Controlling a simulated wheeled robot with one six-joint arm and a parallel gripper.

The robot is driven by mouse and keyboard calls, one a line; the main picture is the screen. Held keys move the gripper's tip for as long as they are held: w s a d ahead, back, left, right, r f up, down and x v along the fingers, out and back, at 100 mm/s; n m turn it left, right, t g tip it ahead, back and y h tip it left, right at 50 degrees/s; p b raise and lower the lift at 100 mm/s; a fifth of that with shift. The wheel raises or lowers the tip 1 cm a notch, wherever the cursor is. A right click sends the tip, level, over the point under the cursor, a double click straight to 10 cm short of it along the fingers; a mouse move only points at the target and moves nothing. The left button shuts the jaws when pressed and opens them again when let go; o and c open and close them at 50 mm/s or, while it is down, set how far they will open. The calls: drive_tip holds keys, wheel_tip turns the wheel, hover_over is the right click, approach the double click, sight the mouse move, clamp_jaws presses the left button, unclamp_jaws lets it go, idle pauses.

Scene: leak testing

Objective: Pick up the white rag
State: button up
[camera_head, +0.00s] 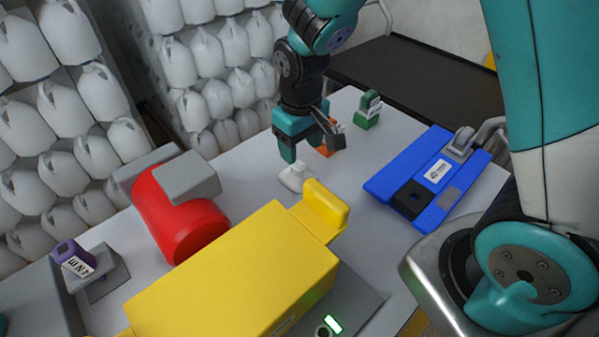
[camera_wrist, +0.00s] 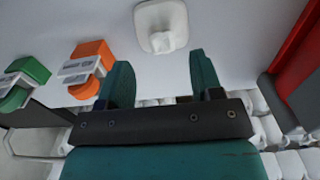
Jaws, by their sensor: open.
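A small white object, apparently the white rag (camera_head: 293,176), lies on the light grey table behind the yellow block. In the wrist view the white rag (camera_wrist: 162,27) shows as a rounded square base with a raised lump, just beyond my fingertips. My gripper (camera_head: 306,148) hangs above the table close to the rag, with its teal fingers apart. In the wrist view my gripper (camera_wrist: 160,75) is open with nothing between its fingers. The rag is apart from the fingers.
An orange item (camera_wrist: 92,65) and a green item (camera_wrist: 24,80) stand left of my fingers in the wrist view. A red cylinder (camera_head: 178,213), a large yellow block (camera_head: 235,280) and a blue fixture (camera_head: 428,175) surround the rag. A purple-topped item (camera_head: 73,256) stands front left.

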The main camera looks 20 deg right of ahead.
sight(300, 166)
drive_tip(key=shift+f+p, duration=0.55)
drive_tip(key=shift+f, duration=2.75)
drive_tip(key=c, duration=1)
